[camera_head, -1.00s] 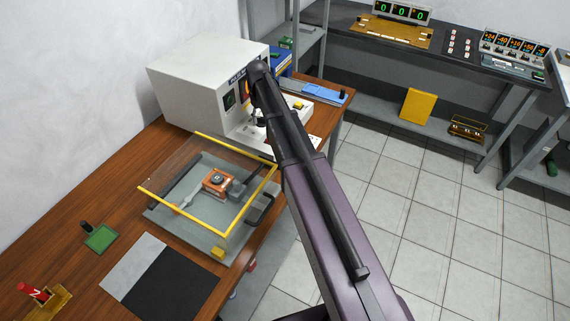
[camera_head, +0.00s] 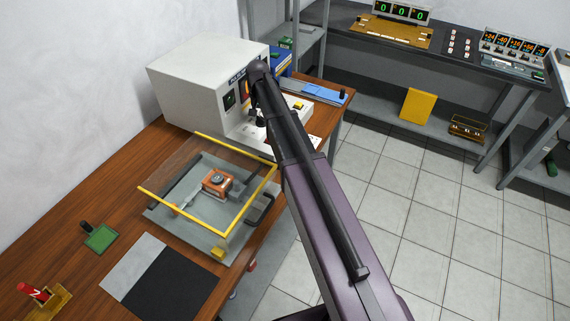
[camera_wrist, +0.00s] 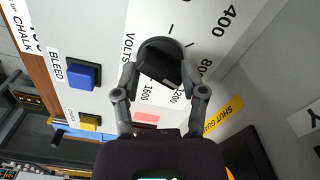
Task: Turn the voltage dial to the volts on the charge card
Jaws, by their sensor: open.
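The voltage dial (camera_wrist: 160,62) is a black round knob with a raised bar grip, on a white panel beside the word VOLTS. Its scale shows 400, 800, 1200 and 1600 around it. My gripper (camera_wrist: 159,71) has one finger on each side of the knob's bar, close to it. I cannot tell whether the fingers touch it. The bar lies at a slant, and I cannot tell which mark it points to. In the head view the dial is hidden behind my arm, at the white machine (camera_head: 205,85). I cannot make out a charge card in either view.
A blue BLEED button (camera_wrist: 83,75) and a yellow button (camera_wrist: 89,122) sit on the same panel. A SHUT GUARD label (camera_wrist: 222,115) is at the right. In the head view a yellow-edged clear guard (camera_head: 235,222) stands over an orange block (camera_head: 217,183).

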